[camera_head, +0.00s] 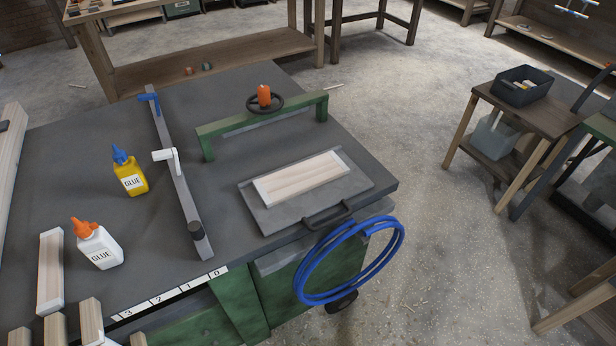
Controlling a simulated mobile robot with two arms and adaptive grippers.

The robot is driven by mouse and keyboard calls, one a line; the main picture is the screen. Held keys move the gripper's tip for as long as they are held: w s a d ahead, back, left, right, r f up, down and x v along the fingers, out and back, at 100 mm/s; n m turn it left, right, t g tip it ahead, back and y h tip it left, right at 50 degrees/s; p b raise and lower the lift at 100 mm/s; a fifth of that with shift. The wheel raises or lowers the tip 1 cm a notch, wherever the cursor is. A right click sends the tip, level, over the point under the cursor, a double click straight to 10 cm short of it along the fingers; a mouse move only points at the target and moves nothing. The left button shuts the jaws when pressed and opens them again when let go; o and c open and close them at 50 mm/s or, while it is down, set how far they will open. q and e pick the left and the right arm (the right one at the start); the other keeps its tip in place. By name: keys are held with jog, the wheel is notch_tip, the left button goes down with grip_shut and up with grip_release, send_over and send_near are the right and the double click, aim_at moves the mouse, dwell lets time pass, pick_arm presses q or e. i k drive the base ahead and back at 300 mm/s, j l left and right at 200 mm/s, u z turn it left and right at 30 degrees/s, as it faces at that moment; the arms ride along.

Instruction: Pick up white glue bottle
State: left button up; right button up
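The white glue bottle (98,248) has an orange cap and a "GLUE" label. It stands upright on the left part of the dark grey table top (160,255), near the front. A yellow glue bottle (131,178) with a blue cap stands behind it and a little to the right. Neither of my grippers shows in the head view, and nothing is seen touching the white bottle.
A wooden strip (50,270) lies just left of the white bottle, with several wood pieces (91,318) at the lower left. A metal fence (178,185) with clamps runs to its right. A tray (262,212) with a board and a coiled blue hose (302,280) are further right.

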aim_at(99, 248)
jog(key=u, duration=0.5)
jog(key=j+u, duration=0.1)
jog(key=u, duration=0.35)
jog(key=i+u, duration=0.1)
jog(key=u, duration=0.4)
